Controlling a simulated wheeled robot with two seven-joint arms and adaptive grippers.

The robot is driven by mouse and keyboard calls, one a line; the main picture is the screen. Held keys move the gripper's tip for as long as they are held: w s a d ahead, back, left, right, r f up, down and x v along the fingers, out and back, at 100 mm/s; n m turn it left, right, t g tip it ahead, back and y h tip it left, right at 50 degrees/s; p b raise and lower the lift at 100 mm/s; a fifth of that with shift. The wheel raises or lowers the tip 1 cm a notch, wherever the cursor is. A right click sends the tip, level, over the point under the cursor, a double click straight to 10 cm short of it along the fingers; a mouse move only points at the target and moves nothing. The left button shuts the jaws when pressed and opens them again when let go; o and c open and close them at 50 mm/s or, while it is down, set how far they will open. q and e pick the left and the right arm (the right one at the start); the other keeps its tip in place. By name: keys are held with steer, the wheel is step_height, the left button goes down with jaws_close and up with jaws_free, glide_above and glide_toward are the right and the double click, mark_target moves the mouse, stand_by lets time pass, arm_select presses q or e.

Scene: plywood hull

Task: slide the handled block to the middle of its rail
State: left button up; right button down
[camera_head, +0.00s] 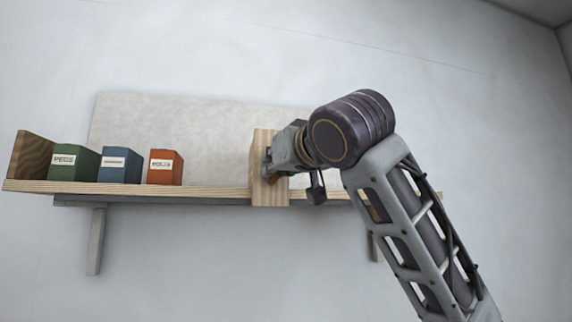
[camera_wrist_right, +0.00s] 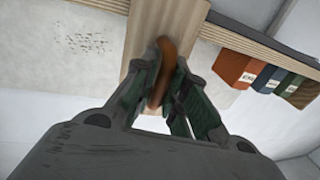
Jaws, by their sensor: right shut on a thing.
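The handled block (camera_head: 257,165) is a pale wooden upright block on the front of a wooden shelf rail (camera_head: 222,192) in the head view. It sits right of the coloured boxes, and my arm hides the rail's right part. My right gripper (camera_head: 272,164) is at the block's face. In the right wrist view, the block (camera_wrist_right: 141,25) shows behind an orange-brown handle (camera_wrist_right: 162,70), and my right gripper (camera_wrist_right: 165,88) is shut on that handle. My left gripper is not in view.
A green box (camera_head: 75,165), a blue box (camera_head: 120,166) and an orange box (camera_head: 165,168) stand on the shelf's left part. A wooden end piece (camera_head: 32,155) closes the left end. Bare rail lies between the orange box and the block.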

steer(key=s+a, duration=0.2)
steer(key=a, duration=0.4)
steer(key=shift+a+f, duration=0.25)
steer(key=shift+f, duration=0.05)
steer(key=c, duration=1.5)
jaws_free()
steer(key=shift+s+d, duration=0.15)
steer(key=shift+s, duration=0.05)
steer(key=v, duration=1.2)
steer(key=shift+w+d+r, duration=0.1)
steer(key=shift+r, duration=0.2)
